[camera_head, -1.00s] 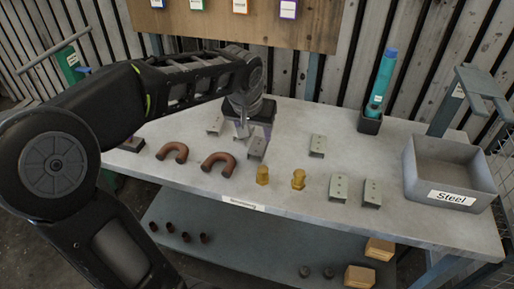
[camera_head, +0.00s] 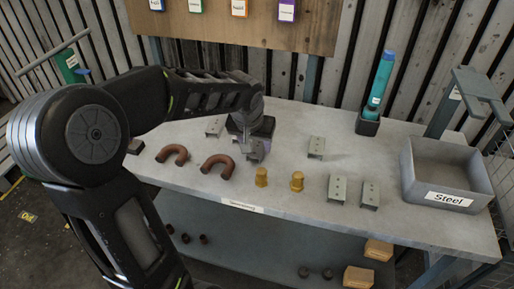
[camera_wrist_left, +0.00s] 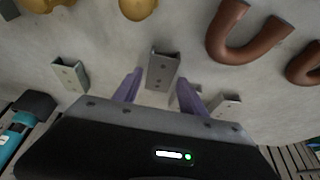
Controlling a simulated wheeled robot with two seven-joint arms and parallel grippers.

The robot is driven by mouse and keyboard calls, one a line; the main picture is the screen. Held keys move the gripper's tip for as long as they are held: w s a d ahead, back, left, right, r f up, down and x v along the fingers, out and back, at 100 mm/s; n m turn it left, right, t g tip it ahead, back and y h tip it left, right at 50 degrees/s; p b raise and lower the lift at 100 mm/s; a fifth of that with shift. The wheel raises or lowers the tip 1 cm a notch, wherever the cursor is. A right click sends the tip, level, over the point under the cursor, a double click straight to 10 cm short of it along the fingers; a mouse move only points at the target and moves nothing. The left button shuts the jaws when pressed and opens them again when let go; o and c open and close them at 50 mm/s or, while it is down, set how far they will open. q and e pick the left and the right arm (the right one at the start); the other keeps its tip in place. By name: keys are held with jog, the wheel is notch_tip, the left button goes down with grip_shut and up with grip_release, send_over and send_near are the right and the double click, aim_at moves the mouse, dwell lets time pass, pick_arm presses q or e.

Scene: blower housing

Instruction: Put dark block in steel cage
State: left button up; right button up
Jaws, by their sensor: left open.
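My left gripper (camera_head: 243,142) is open and points down over the back middle of the grey table. In the left wrist view, a grey metal channel bracket (camera_wrist_left: 162,71) lies just ahead of and between the two purple fingers (camera_wrist_left: 160,90); it is not gripped. In the head view this bracket (camera_head: 256,150) is partly hidden by the gripper. A small dark block (camera_head: 135,146) sits at the table's left end. The open grey bin labelled Steel (camera_head: 450,197) stands at the right end and looks empty. My right gripper is not in view.
Several other grey brackets (camera_head: 316,147) lie about the table. Two brown U-shaped pipes (camera_head: 217,166) and two brass fittings (camera_head: 297,181) lie near the front. A teal bottle in a dark holder (camera_head: 368,123) stands at the back right.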

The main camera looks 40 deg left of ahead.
pick_arm(q)
jog(key=shift+x, duration=0.9)
grip_shut()
